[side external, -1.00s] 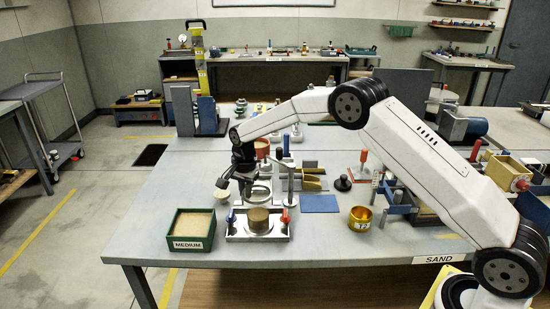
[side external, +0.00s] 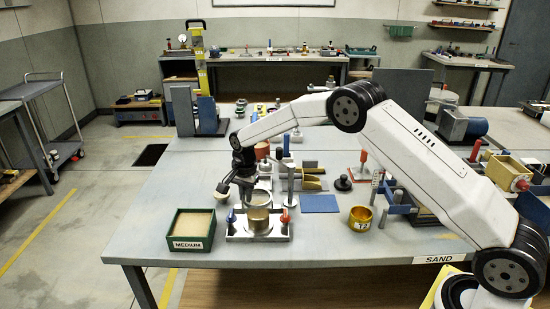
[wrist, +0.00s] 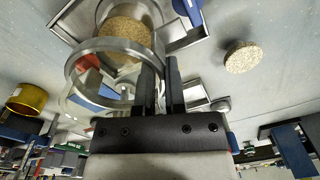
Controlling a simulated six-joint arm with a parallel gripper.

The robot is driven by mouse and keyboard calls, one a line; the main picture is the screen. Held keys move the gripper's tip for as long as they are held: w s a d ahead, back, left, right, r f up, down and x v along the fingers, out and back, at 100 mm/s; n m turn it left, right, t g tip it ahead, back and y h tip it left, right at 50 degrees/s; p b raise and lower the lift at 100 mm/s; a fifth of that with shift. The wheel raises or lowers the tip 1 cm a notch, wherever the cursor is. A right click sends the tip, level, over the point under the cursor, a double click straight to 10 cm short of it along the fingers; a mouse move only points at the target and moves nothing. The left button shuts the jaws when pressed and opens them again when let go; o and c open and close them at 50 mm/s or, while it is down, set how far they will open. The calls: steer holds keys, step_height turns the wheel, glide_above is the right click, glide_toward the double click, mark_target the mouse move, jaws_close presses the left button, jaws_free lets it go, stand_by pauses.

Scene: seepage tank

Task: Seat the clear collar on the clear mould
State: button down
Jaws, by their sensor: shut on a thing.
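My gripper (side external: 249,188) is shut on the clear collar (side external: 264,197), a see-through ring held out to the right of the fingers. In the wrist view the fingers (wrist: 160,85) grip the collar's wall, and the collar (wrist: 72,66) shows as a wide pale ring. The clear mould (side external: 258,224) stands upright on a metal base with tan sand inside. It also shows beyond the collar in the wrist view (wrist: 126,38). In the side view the collar overlaps the mould's top edge. I cannot tell whether they touch.
A blue-topped post (side external: 231,216) and a red-topped post (side external: 285,216) flank the mould. A green sand box (side external: 191,233) stands left, and a gold cup (side external: 360,218) stands right. A blue mat (side external: 319,203) lies between cup and base. The front table strip is clear.

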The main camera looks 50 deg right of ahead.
steer(key=shift+f, duration=0.8)
stand_by(2.1)
steer(key=shift+r, duration=0.35)
steer(key=shift+f, duration=1.05)
stand_by(1.4)
steer(key=shift+r, duration=0.75)
steer(key=shift+r, duration=0.35)
stand_by(1.2)
